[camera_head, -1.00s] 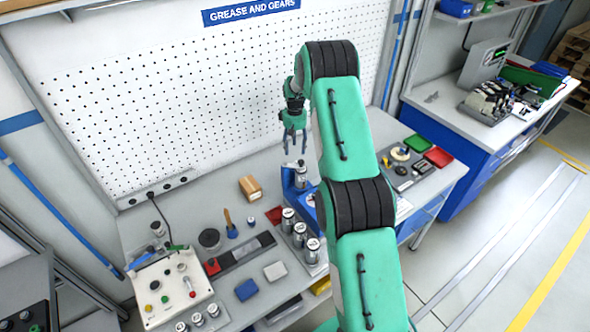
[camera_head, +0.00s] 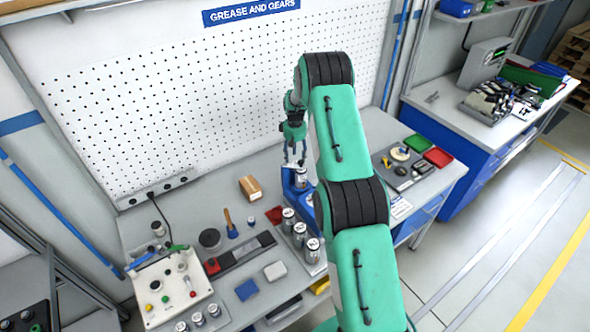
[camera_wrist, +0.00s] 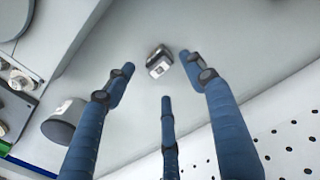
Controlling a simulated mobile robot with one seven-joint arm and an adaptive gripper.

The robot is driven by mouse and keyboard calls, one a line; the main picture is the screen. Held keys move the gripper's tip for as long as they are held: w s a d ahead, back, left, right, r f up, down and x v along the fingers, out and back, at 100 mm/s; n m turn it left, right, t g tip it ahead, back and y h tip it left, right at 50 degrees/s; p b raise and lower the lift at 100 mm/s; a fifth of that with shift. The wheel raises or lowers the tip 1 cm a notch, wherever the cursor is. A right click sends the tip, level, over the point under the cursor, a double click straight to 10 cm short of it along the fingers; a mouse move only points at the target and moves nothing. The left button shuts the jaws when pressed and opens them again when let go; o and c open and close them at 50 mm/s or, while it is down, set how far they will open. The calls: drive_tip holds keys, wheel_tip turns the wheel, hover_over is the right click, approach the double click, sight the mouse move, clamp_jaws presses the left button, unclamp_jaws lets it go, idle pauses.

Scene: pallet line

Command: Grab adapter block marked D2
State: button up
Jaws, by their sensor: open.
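In the wrist view, a small grey metallic block (camera_wrist: 159,63) with a white label lies on a grey surface just beyond my fingertips. Its marking is too small to read, so I cannot tell whether it is D2. My gripper (camera_wrist: 158,80) has three blue fingers, spread open and empty around the line to the block, apart from it. In the head view, my gripper (camera_head: 294,160) points down over the bench, close above a blue stand (camera_head: 299,196). The fingertips partly hide the stand's top. A dark cylinder with a white label (camera_wrist: 62,122) stands left of the fingers.
Several silver cylinders (camera_head: 299,235) stand in a row in front of the blue stand. A cardboard box (camera_head: 250,188) and a control box (camera_head: 173,287) are on the bench to the left. The pegboard wall (camera_head: 200,100) rises behind. Red and green trays (camera_head: 437,156) lie right.

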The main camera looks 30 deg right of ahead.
sight(295, 162)
drive_tip(key=shift+s+f+p, duration=0.1)
drive_tip(key=shift+f+p, duration=0.2)
drive_tip(key=shift+f, duration=2.05)
drive_tip(key=c, duration=1.4)
